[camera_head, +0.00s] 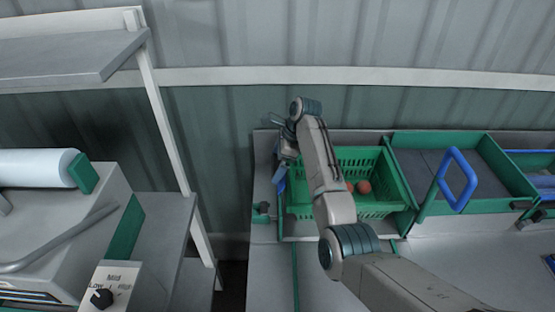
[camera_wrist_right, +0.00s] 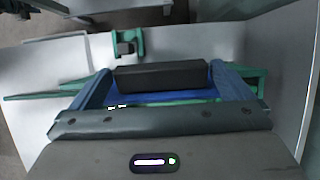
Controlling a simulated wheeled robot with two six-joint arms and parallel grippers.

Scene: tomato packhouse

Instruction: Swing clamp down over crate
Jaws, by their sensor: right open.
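A green crate (camera_head: 362,157) with a few red tomatoes (camera_head: 363,186) stands on the bench, partly hidden by my right arm. My right gripper (camera_head: 281,180) is at the crate's left side, pointing down. In the wrist view its blue fingers are apart, with a black bar (camera_wrist_right: 162,76) between them. This bar looks like the clamp's grip; whether the fingers touch it I cannot tell. A green bracket with a black knob (camera_head: 262,209) sits at the crate's front left; a similar one (camera_wrist_right: 126,46) shows beyond the fingers. My left gripper is out of view.
A green-walled bay with a blue loop handle (camera_head: 457,181) lies right of the crate. A machine with a white roll (camera_head: 36,168) and a dial (camera_head: 102,298) stands at left, under a shelf (camera_head: 70,58). A corrugated wall closes the back.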

